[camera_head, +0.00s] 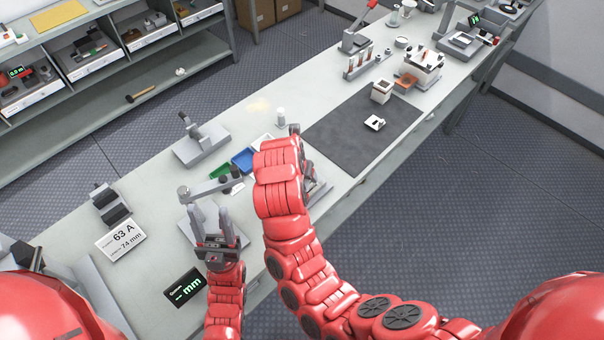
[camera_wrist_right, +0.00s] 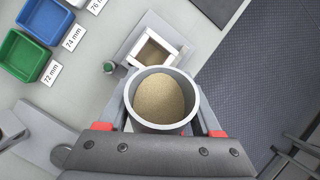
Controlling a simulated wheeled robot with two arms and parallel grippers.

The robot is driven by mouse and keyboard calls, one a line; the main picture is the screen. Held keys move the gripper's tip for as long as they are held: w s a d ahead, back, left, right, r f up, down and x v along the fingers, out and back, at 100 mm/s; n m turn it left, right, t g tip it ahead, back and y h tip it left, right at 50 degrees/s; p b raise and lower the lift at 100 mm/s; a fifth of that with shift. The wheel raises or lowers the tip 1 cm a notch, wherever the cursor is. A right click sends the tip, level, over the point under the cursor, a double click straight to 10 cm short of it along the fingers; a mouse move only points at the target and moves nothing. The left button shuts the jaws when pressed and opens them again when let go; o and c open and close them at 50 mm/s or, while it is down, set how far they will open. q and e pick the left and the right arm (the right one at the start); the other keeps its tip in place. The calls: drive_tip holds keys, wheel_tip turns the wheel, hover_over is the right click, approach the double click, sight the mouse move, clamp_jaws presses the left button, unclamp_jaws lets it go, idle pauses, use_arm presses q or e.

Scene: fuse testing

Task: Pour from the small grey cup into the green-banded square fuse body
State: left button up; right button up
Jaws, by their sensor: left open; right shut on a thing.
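The small grey cup (camera_wrist_right: 163,126) is full of tan sand (camera_wrist_right: 160,95) and looks upright in the right wrist view. My right gripper (camera_wrist_right: 163,108) is shut around it; in the head view my arm hides that gripper and the cup. Just beyond the cup rim is a square, white-rimmed body (camera_wrist_right: 177,49) with a tan-brown inside, standing on a grey plate. It appears to be the fuse body, but no green band shows on it. The cup overlaps its near edge in the picture. My left gripper (camera_head: 213,214) is open and empty, near a grey lever fixture.
A small green-sided cylinder (camera_wrist_right: 109,67) stands left of the square body. Blue (camera_wrist_right: 48,20) and green (camera_wrist_right: 22,56) trays lie further left, with mm labels. The dark mat (camera_head: 350,130) holds a cream square block (camera_head: 381,90) and a small white piece (camera_head: 374,123).

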drive_tip(key=shift+f+g, duration=0.15)
drive_tip(key=shift+g, duration=0.25)
idle(0.6)
drive_tip(key=shift+s+g, duration=0.15)
drive_tip(key=shift+g, duration=0.35)
idle(0.7)
